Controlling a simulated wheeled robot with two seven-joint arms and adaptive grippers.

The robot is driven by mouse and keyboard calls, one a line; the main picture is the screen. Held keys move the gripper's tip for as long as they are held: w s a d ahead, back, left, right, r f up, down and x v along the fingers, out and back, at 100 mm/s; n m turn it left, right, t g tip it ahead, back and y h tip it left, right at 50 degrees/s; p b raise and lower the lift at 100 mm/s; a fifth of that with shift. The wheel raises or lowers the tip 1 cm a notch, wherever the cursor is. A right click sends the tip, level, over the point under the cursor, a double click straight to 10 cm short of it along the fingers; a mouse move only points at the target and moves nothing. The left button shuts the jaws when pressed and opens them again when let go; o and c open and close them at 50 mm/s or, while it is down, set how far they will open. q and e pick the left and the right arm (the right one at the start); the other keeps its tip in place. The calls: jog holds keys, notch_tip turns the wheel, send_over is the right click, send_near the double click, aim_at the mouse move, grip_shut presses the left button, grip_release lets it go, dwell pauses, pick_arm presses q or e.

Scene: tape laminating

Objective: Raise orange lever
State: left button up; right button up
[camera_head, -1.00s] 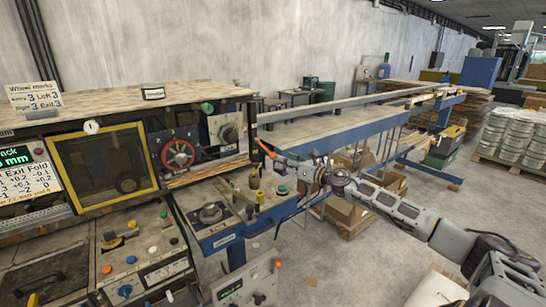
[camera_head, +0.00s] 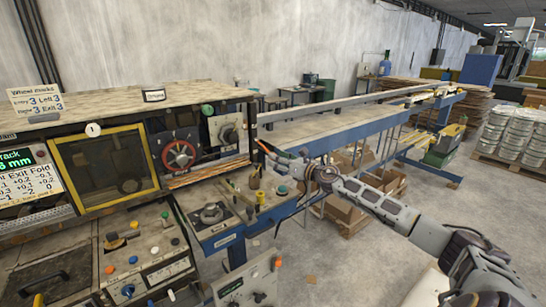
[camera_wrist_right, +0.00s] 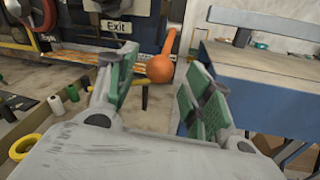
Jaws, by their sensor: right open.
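The orange lever (camera_head: 266,148) is at the right end of the machine, by the start of the long blue-framed table. In the right wrist view its round orange knob (camera_wrist_right: 160,68) shows, with an orange arm running up from it. My right gripper (camera_head: 284,160) is open and close to the lever. In the wrist view its green-padded fingers (camera_wrist_right: 158,95) stand on either side of the knob in the picture; I see no clear contact. My left gripper is not in view.
The control panel (camera_head: 140,255) with knobs and buttons is at the lower left. A red handwheel (camera_head: 179,155) is left of the lever. A yellow ring (camera_wrist_right: 25,147) and small spools (camera_wrist_right: 56,104) lie on the worktop. The long table (camera_head: 350,122) runs back to the right.

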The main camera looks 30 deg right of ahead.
aim_at(265, 149)
jog(key=shift+p+x, duration=0.55)
jog(key=shift+x, duration=1.05)
jog(key=shift+c, duration=0.3)
grip_shut()
